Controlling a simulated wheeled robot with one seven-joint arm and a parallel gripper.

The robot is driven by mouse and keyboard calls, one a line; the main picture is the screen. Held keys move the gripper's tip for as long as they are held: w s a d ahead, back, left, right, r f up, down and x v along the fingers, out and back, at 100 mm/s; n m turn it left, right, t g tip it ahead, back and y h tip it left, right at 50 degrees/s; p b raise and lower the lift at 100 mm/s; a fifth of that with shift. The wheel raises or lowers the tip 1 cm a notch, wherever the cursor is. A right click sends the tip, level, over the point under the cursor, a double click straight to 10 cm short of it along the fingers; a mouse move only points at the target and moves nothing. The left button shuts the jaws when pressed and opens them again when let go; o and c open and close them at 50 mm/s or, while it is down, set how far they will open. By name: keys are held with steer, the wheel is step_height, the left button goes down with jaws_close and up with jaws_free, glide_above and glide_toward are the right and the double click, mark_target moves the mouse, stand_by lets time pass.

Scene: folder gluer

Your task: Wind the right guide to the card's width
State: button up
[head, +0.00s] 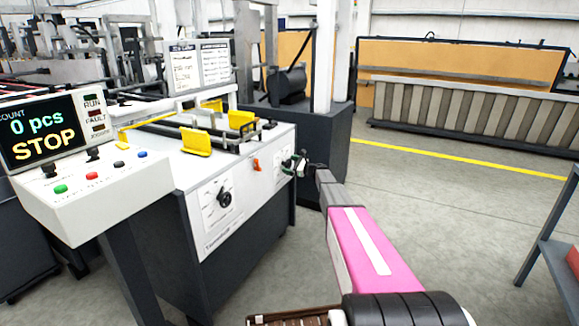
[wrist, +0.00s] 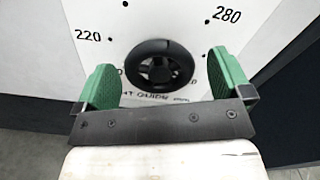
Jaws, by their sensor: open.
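A round black knob (wrist: 160,65) with spokes sits on a white dial plate (wrist: 195,25) marked 220 and 280, with partly hidden lettering that seems to read "right guide". My gripper (wrist: 163,82) is open, its green pads to the left and right of the knob with a gap on both sides. In the head view my gripper (head: 298,165) is at the right end of the machine's front and covers most of that knob. Yellow guides (head: 196,141) (head: 241,120) stand on the machine top. The card cannot be made out.
A second black knob (head: 224,198) is on the front panel to the left, with an orange switch (head: 256,165) between. The control console (head: 90,190) reads "0 pcs STOP". A dark cabinet (head: 328,140) stands behind my gripper. Floor to the right is clear up to a blue-grey rack (head: 545,250).

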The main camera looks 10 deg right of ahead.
steer(key=shift+w+a, duration=0.2)
steer(key=shift+a, duration=0.15)
steer(key=c, duration=0.9)
